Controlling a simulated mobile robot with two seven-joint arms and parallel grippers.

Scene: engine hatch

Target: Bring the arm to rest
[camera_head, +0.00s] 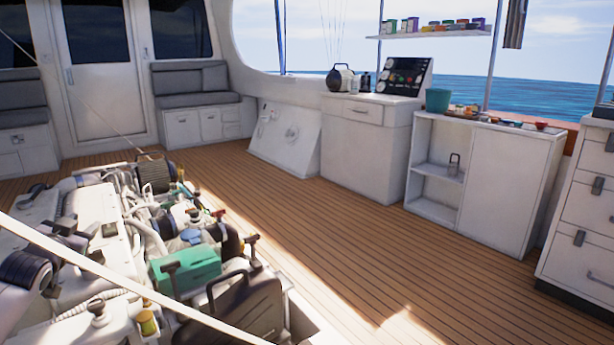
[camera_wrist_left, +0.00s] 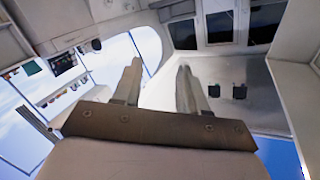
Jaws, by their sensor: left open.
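My left arm comes in at the lower left of the head view, with its left gripper (camera_head: 64,227) over the left side of the engine (camera_head: 165,235). In the left wrist view the two fingers of the left gripper (camera_wrist_left: 158,78) stand well apart with nothing between them. That view is tilted and shows the cabin's windows and walls behind the fingers. My right gripper is not in view.
The engine hatch holds a green box (camera_head: 185,268) and a dark canister (camera_head: 245,303). A pale rod (camera_head: 120,285) crosses in front. The wooden deck (camera_head: 330,245) to the right is clear, up to a white open-shelf cabinet (camera_head: 500,190) and drawers (camera_head: 585,210).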

